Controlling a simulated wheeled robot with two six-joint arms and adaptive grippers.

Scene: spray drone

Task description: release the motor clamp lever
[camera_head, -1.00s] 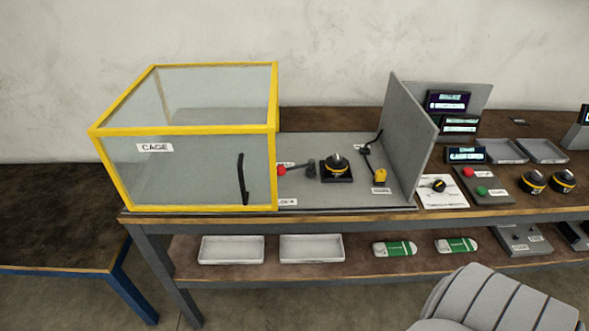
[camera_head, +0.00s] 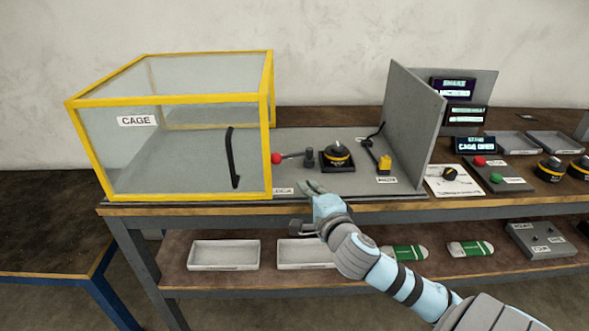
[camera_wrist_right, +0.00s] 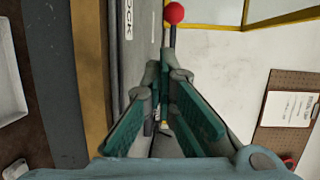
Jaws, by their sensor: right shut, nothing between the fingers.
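A lever with a red ball knob (camera_head: 277,158) lies on the grey bench plate (camera_head: 300,178), its rod reaching to a dark post. The red ball also shows at the top of the right wrist view (camera_wrist_right: 174,13), beside a label ending in "OCK". A yellow-handled lever (camera_head: 385,163) stands farther right, behind a small label too small to read surely. I cannot tell by label which is the motor clamp lever. My right gripper (camera_head: 312,187) is shut and empty at the plate's front edge, apart from both levers; its fingers (camera_wrist_right: 163,75) point toward the red-ball side. My left gripper is out of view.
A yellow-framed clear cage (camera_head: 170,100) stands left of the red ball. A grey upright panel (camera_head: 411,125) rises at the right. White trays (camera_head: 223,254) lie on the lower shelf.

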